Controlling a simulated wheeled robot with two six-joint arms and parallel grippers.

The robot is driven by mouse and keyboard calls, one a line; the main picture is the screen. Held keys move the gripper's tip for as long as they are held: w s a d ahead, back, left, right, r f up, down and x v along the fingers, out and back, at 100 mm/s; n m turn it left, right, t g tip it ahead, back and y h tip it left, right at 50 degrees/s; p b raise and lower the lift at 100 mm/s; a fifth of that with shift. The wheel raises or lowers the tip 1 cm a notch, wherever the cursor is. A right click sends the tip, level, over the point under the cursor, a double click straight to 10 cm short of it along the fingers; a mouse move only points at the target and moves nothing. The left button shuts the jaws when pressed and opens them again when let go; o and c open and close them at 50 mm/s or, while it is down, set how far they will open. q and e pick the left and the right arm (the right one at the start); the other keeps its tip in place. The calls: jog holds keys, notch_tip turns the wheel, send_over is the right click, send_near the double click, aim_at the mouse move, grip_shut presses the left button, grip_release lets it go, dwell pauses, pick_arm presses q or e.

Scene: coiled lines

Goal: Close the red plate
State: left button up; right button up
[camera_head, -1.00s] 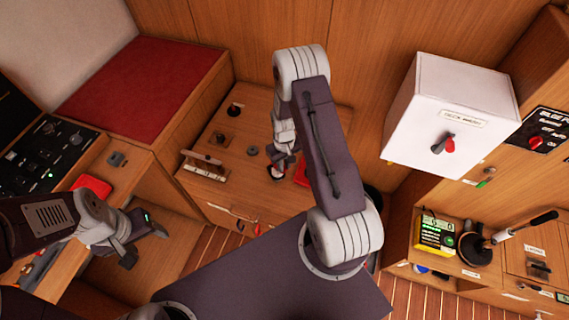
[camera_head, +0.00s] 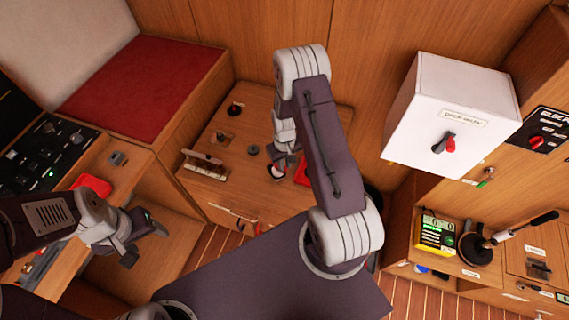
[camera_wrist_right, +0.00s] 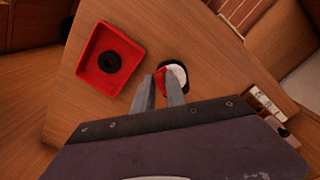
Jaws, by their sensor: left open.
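A round fitting, part red and part white (camera_wrist_right: 180,74) with a dark rim, sits in the wooden top. It also shows in the head view (camera_head: 278,171). My right gripper (camera_wrist_right: 161,79) is directly over it, with the red part between the two fingertips. A small gap shows between the fingers; I cannot tell whether they touch the red part. A square red tray (camera_wrist_right: 91,72) with a black ring lies beside the fitting; my right arm partly hides it in the head view (camera_head: 301,174). My left gripper (camera_head: 143,241) is open and empty at the lower left.
The wooden top holds several small fittings and a labelled rack (camera_head: 204,167). A red cushion (camera_head: 145,88) lies behind at the left. Another red object (camera_head: 93,185) lies near my left arm. A white box (camera_head: 455,110) with a red-black switch stands at the right.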

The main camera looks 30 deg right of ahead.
jog(key=o, duration=0.4)
jog(key=shift+o, duration=0.2)
notch_tip(320, 180, up, 9)
